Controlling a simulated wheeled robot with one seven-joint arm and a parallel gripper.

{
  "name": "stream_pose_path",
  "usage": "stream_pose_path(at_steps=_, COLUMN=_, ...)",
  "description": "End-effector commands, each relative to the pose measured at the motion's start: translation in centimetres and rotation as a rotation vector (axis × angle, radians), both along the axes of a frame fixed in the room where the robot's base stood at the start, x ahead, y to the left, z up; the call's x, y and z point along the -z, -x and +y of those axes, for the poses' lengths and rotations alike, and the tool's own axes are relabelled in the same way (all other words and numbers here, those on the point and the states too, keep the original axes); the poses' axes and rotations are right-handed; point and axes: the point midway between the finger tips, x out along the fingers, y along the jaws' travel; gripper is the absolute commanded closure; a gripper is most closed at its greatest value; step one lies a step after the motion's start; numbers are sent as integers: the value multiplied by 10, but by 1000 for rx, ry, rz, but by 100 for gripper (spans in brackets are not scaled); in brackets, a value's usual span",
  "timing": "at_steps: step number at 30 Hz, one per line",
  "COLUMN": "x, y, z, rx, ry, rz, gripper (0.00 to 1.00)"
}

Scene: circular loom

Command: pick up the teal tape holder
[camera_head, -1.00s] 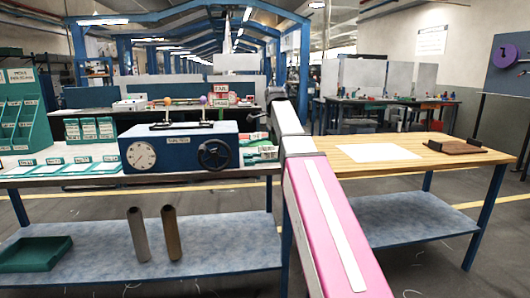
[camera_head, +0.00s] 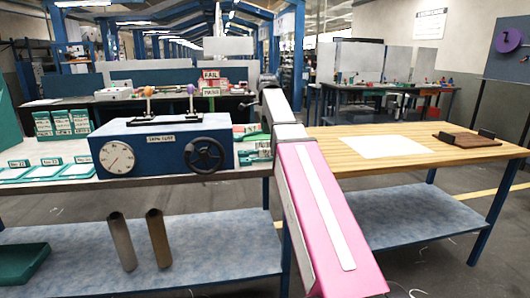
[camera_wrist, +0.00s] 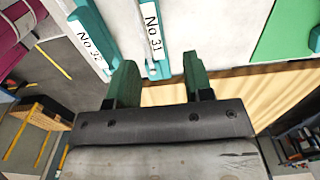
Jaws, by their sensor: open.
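My gripper (camera_wrist: 160,85) shows in the wrist view with its two fingers apart and nothing between them. Beyond the fingertips are two teal pieces with white labels, one marked No 31 (camera_wrist: 154,35) and one marked No 32 (camera_wrist: 90,38), on a pale surface. Small teal labelled pieces (camera_head: 257,148) also show in the head view, right of the blue tester and partly behind my arm. I cannot tell for sure which teal piece is the tape holder. My gripper's fingertips are not clear in the head view.
The blue tester (camera_head: 165,145) with dial and handwheel stands on the left bench. Teal labelled trays (camera_head: 45,170) lie left of it. Two tubes (camera_head: 158,238) stand on the lower shelf.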

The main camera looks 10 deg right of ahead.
Motion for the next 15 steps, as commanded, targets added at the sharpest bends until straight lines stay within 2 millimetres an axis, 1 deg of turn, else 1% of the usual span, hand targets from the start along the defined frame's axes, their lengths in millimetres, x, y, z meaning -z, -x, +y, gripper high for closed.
stream_pose_path(at_steps=1, x=8, y=1, z=0, rx=0, ry=0, rz=2, gripper=53)
stream_pose_path(at_steps=3, x=14, y=1, z=0, rx=0, ry=0, rz=2, gripper=53)
stream_pose_path(at_steps=8, x=22, y=1, z=2, rx=0, ry=0, rz=0, gripper=53)
stream_pose_path(at_steps=11, x=33, y=4, z=5, rx=0, ry=0, rz=1, gripper=53)
stream_pose_path(at_steps=15, x=52, y=6, z=9, rx=0, ry=0, rz=2, gripper=53)
